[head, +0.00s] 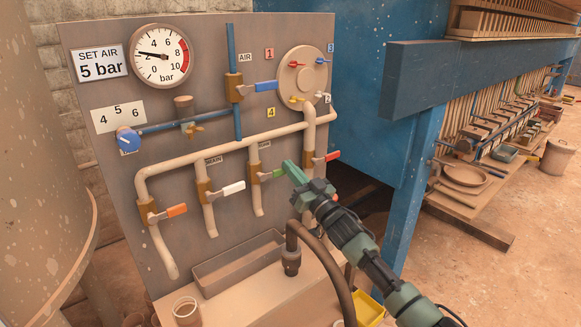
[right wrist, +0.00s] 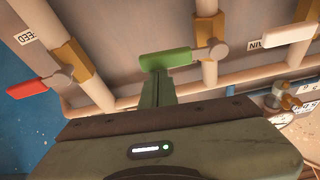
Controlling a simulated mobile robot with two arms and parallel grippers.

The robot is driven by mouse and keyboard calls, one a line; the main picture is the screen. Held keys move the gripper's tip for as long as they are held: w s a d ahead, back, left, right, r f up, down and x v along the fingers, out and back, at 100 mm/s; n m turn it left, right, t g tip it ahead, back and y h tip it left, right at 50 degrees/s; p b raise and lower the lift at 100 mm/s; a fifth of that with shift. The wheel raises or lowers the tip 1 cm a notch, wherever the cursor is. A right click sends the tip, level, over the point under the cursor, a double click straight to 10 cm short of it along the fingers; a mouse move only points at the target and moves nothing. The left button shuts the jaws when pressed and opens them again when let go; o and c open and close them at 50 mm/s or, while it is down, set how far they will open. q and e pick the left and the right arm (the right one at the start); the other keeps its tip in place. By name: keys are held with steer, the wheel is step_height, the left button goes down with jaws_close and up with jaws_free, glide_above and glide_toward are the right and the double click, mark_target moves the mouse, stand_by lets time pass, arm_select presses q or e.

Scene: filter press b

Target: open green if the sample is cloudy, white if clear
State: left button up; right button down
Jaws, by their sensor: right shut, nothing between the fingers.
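The green valve handle (head: 292,173) sticks out crosswise from its pipe on the grey panel; it also shows in the right wrist view (right wrist: 165,60). The white valve handle (head: 231,189) points sideways from the pipe to its left and shows at the right wrist view's edge (right wrist: 289,33). My right gripper (head: 303,185) is shut and empty, its fingertips right at the green handle; whether they touch it I cannot tell. A small jar (head: 186,309), possibly the sample, stands on the bench below; I cannot tell whether its contents are cloudy. My left gripper is out of view.
An orange handle (head: 166,213) and a red handle (head: 326,157) sit on neighbouring pipes. A trough (head: 238,272) and a dark hose (head: 325,265) lie below. A pressure gauge (head: 161,56) and a blue-handled valve (head: 257,87) are higher up. The blue press frame (head: 412,170) stands right.

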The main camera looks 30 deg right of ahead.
step_height(320, 180, down, 6)
steer(key=a+m+g+h+p, duration=0.1)
steer(key=m+g+h+p, duration=0.1)
steer(key=m, duration=1)
steer(key=shift+a+m+h+p, duration=0.35)
steer(key=shift+h+p, duration=0.35)
steer(key=shift+h, duration=0.6)
